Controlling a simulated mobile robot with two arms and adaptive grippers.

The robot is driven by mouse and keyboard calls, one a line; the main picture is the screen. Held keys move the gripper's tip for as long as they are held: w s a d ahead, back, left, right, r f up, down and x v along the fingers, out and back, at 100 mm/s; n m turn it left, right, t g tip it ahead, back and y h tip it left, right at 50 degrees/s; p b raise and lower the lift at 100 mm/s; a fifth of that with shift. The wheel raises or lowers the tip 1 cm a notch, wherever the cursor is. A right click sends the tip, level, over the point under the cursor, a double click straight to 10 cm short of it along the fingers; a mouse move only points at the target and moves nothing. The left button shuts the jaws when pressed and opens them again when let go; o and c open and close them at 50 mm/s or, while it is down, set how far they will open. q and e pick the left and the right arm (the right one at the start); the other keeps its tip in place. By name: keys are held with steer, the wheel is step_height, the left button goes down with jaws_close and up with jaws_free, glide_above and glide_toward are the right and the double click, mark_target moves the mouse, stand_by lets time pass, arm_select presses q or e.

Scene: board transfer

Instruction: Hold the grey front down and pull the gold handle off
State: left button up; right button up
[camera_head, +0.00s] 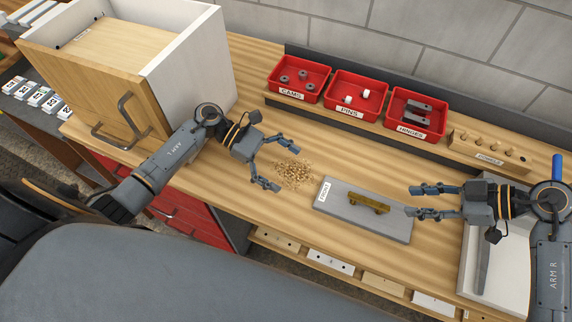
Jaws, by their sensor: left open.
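The grey front (340,208) lies flat on the wooden bench, with a white label at its left end. The gold handle (366,202) sits on top of it near the middle. My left gripper (286,163) is open and empty, up and left of the grey front, over a pile of wood shavings. My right gripper (412,201) is at the right of the grey front, its fingers apart and pointing left toward the gold handle. A gap shows between its fingertips and the handle.
Red bins labelled cams (313,91), pins (341,106) and hinges (399,128) stand along the back. A wooden dowel rack (458,143) is right of them. Wood shavings (293,172) lie left of the front. A cabinet with a grey handle (128,108) stands at the left.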

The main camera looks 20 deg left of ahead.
mark_target(372, 201)
arm_select(q)
steer(key=shift+w+d, duration=0.15)
steer(key=shift+w, duration=0.05)
steer(key=x, duration=1.1)
steer(key=shift+d+f, duration=0.2)
steer(key=c, duration=1)
steer(key=shift+c, duration=0.7)
arm_select(e)
steer(key=shift+c, duration=0.6)
steer(key=shift+a+f+h, duration=0.6)
steer(key=shift+a+f, duration=0.4)
steer(key=shift+a, duration=0.35)
steer(key=shift+a+f+h, duration=0.6)
steer(key=shift+a+f, duration=0.45)
steer(key=shift+a, duration=0.25)
steer(key=shift+a+f+h, duration=0.6)
steer(key=shift+a+f, duration=0.4)
steer(key=shift+a, duration=0.35)
